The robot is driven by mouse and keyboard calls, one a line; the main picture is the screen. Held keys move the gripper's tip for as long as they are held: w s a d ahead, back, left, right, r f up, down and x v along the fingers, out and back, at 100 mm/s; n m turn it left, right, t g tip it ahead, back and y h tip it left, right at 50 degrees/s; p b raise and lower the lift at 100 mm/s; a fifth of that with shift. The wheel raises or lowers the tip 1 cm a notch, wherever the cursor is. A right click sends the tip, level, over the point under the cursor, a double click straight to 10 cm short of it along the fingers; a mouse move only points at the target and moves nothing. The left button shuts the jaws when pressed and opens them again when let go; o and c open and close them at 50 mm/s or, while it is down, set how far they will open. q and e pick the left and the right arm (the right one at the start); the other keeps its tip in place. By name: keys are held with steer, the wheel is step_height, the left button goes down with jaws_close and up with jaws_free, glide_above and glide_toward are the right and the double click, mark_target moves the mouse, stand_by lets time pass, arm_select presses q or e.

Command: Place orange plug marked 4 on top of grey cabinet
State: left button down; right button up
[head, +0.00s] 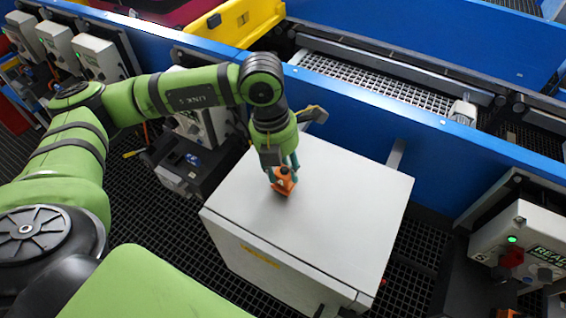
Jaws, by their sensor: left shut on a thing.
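The grey cabinet (335,205) stands in the middle of the head view, with a flat, light top. My left gripper (282,172) reaches down over the cabinet top, near its left half. It is shut on a small orange plug (285,183), which has a marking on its face too small to read for sure. The plug is at or just above the cabinet top; I cannot tell whether it touches. The gripper fingers hide the upper part of the plug. My right gripper is not in view.
A blue conveyor frame (430,155) runs behind the cabinet. A control box (525,240) with a green light and red knob stands at the right. Several grey boxes (97,57) line the left. Dark grating covers the floor. The rest of the cabinet top is clear.

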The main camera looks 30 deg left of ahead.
arm_select(q)
steer(key=c, duration=0.8)
jaws_free()
steer(key=shift+o, duration=0.2)
steer(key=shift+r, duration=0.15)
steer(key=shift+r+b, duration=0.3)
step_height(320, 180, up, 11)
steer(key=a+b, duration=0.1)
steer(key=b, duration=0.2)
steer(key=shift+s+a, duration=0.25)
steer(key=shift+a, duration=0.05)
